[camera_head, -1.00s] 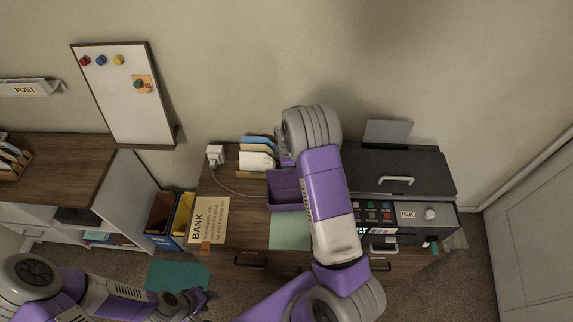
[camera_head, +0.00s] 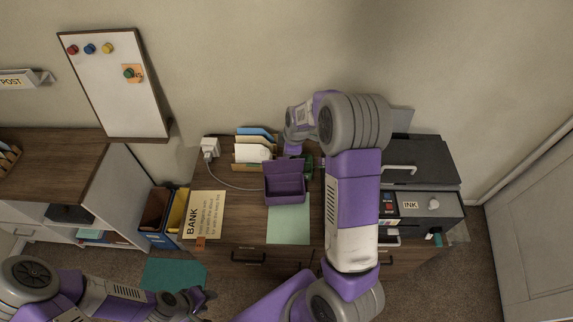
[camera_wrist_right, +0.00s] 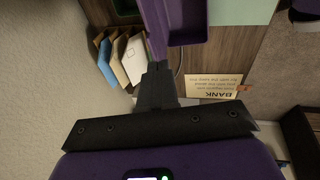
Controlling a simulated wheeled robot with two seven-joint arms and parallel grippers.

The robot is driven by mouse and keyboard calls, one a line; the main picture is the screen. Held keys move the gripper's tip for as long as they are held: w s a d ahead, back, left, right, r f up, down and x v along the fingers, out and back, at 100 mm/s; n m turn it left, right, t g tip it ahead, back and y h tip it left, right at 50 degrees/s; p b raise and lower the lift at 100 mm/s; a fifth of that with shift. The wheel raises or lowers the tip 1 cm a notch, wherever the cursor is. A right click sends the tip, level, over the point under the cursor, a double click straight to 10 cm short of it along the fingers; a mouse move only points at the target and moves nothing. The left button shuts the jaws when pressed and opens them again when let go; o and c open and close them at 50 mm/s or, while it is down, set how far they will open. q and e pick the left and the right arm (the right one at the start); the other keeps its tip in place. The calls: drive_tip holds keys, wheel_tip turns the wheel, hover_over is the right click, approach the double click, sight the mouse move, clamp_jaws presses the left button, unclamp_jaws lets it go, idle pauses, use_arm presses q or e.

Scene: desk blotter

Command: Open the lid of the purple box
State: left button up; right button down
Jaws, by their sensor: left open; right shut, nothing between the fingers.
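The purple box (camera_head: 286,190) stands on the desk, and its lid (camera_head: 284,167) is up at the back, with the open inside showing. In the right wrist view the box's open inside (camera_wrist_right: 187,18) is at the top, with the lid (camera_wrist_right: 155,32) as a narrow upright strip on its left. My right gripper (camera_head: 292,151) is just behind the lid in the head view. Its fingers (camera_wrist_right: 158,72) are shut and empty, with the tips close to the lid; contact is unclear. My left gripper (camera_head: 198,296) is open and empty, low in front of the desk.
A letter holder (camera_head: 252,152) with envelopes stands left of the box. A green sheet (camera_head: 288,224) lies in front, and a BANK card (camera_head: 205,213) lies to the left. The printer (camera_head: 420,160) is at the right. A charger (camera_head: 209,147) with cable sits at the back left.

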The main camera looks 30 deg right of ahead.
drive_tip(key=s+f+t+y+b, duration=0.1)
drive_tip(key=s+t+b, duration=0.3)
drive_tip(key=b, duration=1.3)
approach(283, 165)
drive_tip(key=w+a+f, duration=0.1)
drive_tip(key=a+f, duration=0.1)
drive_tip(key=shift+w+d+r+m+t, duration=0.2)
drive_tip(key=shift+w+d+m+t, duration=0.15)
drive_tip(key=shift+w, duration=0.35)
